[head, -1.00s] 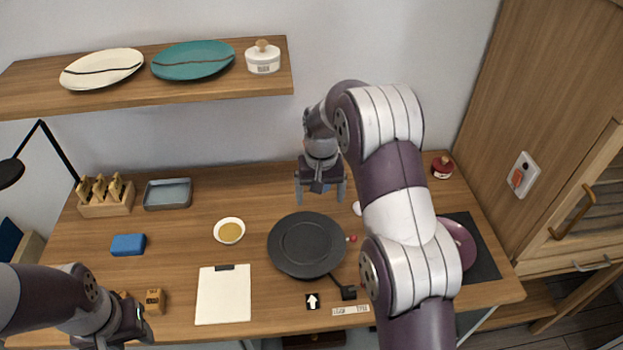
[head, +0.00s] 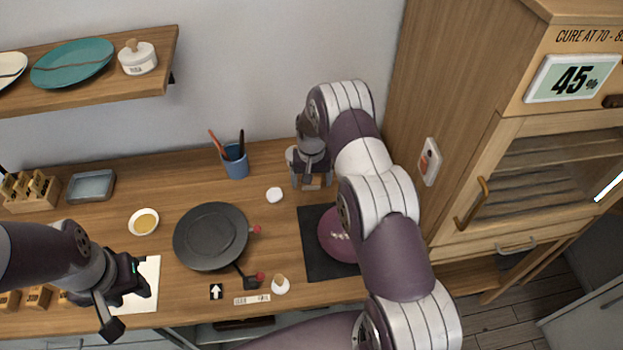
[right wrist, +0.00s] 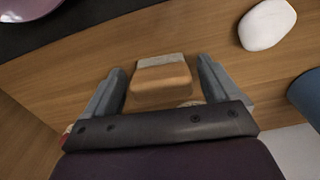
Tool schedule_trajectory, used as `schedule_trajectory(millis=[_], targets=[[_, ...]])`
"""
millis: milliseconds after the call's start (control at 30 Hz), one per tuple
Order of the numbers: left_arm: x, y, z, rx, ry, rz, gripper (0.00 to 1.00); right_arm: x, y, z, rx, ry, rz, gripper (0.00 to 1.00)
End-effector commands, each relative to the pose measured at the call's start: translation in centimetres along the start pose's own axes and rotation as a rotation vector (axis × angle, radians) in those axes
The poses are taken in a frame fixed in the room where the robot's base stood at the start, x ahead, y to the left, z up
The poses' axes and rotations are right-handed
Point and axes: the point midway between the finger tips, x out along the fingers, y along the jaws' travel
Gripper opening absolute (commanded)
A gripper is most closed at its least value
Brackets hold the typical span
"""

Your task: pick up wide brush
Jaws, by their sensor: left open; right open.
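A wooden block with a pale grey edge, which looks like the wide brush (right wrist: 161,82), lies on the table in the right wrist view. It sits between the fingers of my right gripper (right wrist: 160,72), with gaps on both sides and no visible contact. In the head view the brush (head: 312,184) is a small brown patch below my right gripper (head: 312,180), which is open over the back of the table. My left gripper (head: 127,307) is open and empty over the white sheet (head: 148,272) at the front left.
A blue cup (head: 236,166) with sticks and a white stone (head: 275,195) stand left of the right gripper. A purple plate (head: 337,234) on a dark mat (head: 314,262) lies in front. A black round plate (head: 210,237) is mid-table. A wooden cabinet (head: 450,120) bounds the right.

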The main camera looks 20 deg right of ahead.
Motion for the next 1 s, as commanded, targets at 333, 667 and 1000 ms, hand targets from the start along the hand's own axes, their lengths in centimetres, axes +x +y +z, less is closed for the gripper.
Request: schedule_trajectory(millis=[333, 667, 1000], targets=[[0.1, 0.0, 0.0, 0.000, 0.000, 0.000, 0.43, 0.0, 0.0, 0.0, 0.000, 0.000, 0.000, 0.34], [0.8, 0.0, 0.1, 0.000, 0.000, 0.000, 0.43, -1.1, 0.0, -0.1, 0.000, 0.004, -0.001, 0.34], [3.0, 0.0, 0.3, 0.000, 0.000, 0.000, 0.43, -6.5, 1.4, 4.1, 0.000, 0.001, -0.001, 0.34]])
